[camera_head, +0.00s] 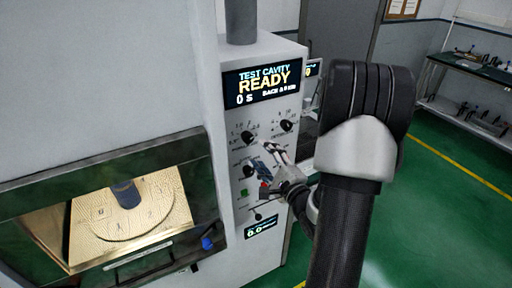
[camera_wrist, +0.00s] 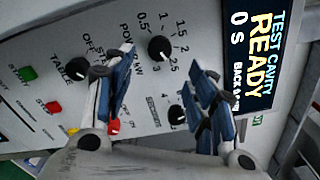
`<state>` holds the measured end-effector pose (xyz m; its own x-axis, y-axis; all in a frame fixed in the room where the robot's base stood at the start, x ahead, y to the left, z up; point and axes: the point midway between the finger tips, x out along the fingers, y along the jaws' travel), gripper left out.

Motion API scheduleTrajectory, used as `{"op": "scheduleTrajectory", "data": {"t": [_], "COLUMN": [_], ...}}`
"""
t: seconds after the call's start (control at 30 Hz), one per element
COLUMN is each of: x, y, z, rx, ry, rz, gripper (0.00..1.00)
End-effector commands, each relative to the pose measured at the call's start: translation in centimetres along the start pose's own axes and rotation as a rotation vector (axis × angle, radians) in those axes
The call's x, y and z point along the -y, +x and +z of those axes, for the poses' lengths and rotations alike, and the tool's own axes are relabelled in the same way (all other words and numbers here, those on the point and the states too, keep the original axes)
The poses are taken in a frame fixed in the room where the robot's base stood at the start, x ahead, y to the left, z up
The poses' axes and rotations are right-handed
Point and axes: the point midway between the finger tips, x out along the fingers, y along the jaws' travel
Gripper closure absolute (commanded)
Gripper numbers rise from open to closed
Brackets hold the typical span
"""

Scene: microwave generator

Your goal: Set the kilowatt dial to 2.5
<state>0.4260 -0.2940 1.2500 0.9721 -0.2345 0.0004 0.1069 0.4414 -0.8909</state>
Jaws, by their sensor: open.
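The kilowatt dial (camera_wrist: 160,48) is a round black knob on the pale panel, with printed numbers from 0.5 to 3 around it. It also shows as the upper left knob in the head view (camera_head: 248,137). Its pointer setting is too small to read surely. My gripper (camera_wrist: 162,68) is open and empty in front of the panel. In the wrist view the dial lies between and slightly above the two fingertips, with no clear contact. In the head view my gripper (camera_head: 268,150) is below and right of the dial.
A second black knob (camera_wrist: 176,112) and the TABLE knob (camera_wrist: 75,68) are close by. Green (camera_wrist: 27,73) and red (camera_wrist: 53,107) buttons lie lower on the panel. The display (camera_head: 262,84) above reads READY, 0 S. The lit cavity (camera_head: 75,235) is at left.

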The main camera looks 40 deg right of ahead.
Motion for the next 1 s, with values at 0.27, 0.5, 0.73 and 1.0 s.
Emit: {"op": "scheduleTrajectory", "data": {"t": [0.27, 0.5, 0.73, 1.0], "x": [0.0, 0.0, 0.0, -0.6], "y": [-2.8, -2.9, -2.8, -1.2], "z": [-0.1, 0.0, 0.0, 1.1], "rx": [0.001, 0.002, 0.002, -0.002], "ry": [0.0, 0.0, 0.0, -0.138], "rz": [0.0, 0.001, 0.001, 0.058], "gripper": [0.49, 0.49, 0.49, 0.49]}}
